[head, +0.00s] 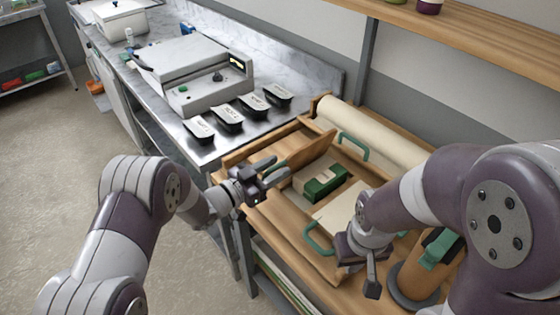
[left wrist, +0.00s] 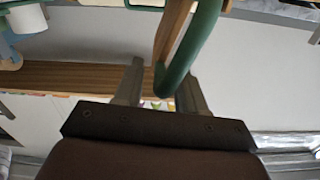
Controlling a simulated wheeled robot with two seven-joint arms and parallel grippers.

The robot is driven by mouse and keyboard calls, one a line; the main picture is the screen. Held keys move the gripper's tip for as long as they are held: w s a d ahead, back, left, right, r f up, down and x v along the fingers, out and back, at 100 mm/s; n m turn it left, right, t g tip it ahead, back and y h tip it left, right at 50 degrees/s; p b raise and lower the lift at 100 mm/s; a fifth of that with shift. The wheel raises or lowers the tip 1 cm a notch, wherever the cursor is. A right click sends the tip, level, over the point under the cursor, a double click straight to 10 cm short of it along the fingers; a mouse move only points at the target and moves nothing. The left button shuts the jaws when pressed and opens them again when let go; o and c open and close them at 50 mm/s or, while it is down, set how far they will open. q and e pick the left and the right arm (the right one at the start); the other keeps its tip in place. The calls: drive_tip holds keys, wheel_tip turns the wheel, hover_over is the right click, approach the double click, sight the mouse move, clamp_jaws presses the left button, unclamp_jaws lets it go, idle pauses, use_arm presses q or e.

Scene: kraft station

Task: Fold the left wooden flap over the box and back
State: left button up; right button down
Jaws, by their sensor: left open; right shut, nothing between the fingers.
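The left wooden flap (head: 306,150) stands tilted up on the left side of the wooden station. Its green handle (left wrist: 192,45) passes between the fingers of my left gripper (head: 278,171) in the left wrist view, with the flap's wooden edge (left wrist: 170,35) beside it. My left gripper is open around the handle, not closed on it. The green box (head: 325,187) with a kraft-coloured band lies in the middle of the station, right of the flap. My right gripper (head: 371,285) is shut and empty, pointing down over the near right part of the station.
Another flat panel with a green handle (head: 318,240) lies at the near side, close to my right gripper. A further green handle (head: 352,146) is at the far side by a kraft paper roll (head: 375,135). A steel counter (head: 205,152) with black trays adjoins on the left.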

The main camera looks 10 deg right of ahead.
use_arm(q)
drive_tip(key=shift+w+d, duration=0.25)
drive_tip(key=shift+d, duration=0.2)
drive_tip(key=shift+r, duration=0.15)
use_arm(e)
drive_tip(key=shift+s+a+r, duration=0.2)
drive_tip(key=shift+a+r, duration=0.1)
use_arm(q)
drive_tip(key=shift+w+d, duration=0.1)
clamp_jaws()
use_arm(e)
drive_tip(key=shift+w+d, duration=0.1)
